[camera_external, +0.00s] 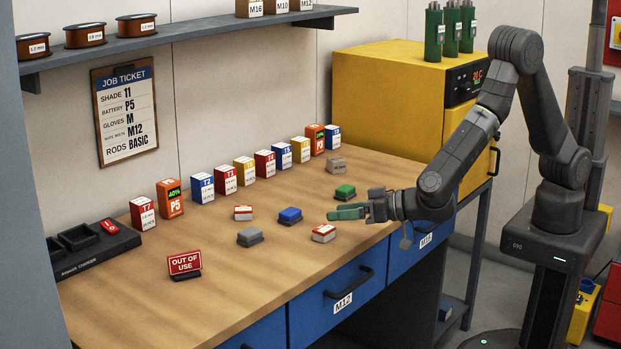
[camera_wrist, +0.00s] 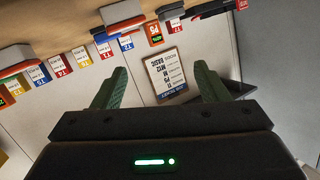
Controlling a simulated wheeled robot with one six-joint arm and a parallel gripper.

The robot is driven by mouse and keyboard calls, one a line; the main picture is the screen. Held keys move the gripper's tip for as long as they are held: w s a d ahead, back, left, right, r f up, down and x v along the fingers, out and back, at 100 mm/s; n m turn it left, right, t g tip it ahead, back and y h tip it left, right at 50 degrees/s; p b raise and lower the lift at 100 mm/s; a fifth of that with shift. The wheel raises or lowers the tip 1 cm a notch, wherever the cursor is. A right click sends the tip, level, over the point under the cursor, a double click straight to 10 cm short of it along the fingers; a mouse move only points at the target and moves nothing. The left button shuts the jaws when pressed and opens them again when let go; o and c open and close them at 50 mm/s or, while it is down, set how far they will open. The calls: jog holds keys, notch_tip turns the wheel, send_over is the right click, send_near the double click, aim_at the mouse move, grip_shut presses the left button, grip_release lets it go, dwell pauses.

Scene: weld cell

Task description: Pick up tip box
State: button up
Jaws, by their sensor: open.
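Several small tip boxes stand in a row along the back of the bench: red-and-white T7 (camera_external: 143,213) at the left, blue-and-white T2 (camera_external: 202,188), then more red (camera_external: 265,163), yellow (camera_external: 244,170) and blue ones (camera_external: 333,137). My gripper (camera_external: 345,211) is over the right part of the bench, pointing left, in front of the row and apart from it. Its green fingers are spread and empty in the wrist view (camera_wrist: 160,70). That view is upside down; the row of boxes hangs along its top, beyond the fingertips, with a blue-and-white box (camera_wrist: 126,43) among them.
Orange battery P5 (camera_external: 170,198) and orange battery P3 (camera_external: 316,139) stand in the row. An OUT OF USE sign (camera_external: 185,263) stands front left. The yellow oven (camera_external: 390,95) is behind.

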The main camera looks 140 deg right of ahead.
jog(key=s+a+m+g+h, duration=0.1)
jog(key=s+a+g, duration=0.2)
jog(key=s, duration=0.4)
jog(key=s+a+m+g+h, duration=0.1)
jog(key=s+a+g, duration=0.2)
jog(key=s, duration=0.4)
notch_tip(320, 180, down, 5)
jog(key=shift+g, duration=0.3)
jog(key=d, duration=0.3)
jog(key=d+f, duration=0.1)
jog(key=d, duration=0.1)
jog(key=d+p, duration=0.1)
jog(key=d, duration=0.2)
jog(key=shift+s+d+f, duration=0.15)
jog(key=shift+s+d, duration=0.05)
jog(key=shift+d, duration=0.15)
jog(key=shift+d+p, duration=0.3)
jog(key=shift+d, duration=0.2)
jog(key=d+p, duration=0.1)
jog(key=d, duration=0.2)
jog(key=shift+d, duration=0.4)
jog(key=shift+d+f, duration=0.1)
jog(key=shift+d, duration=0.15)
jog(key=c, duration=1.1)
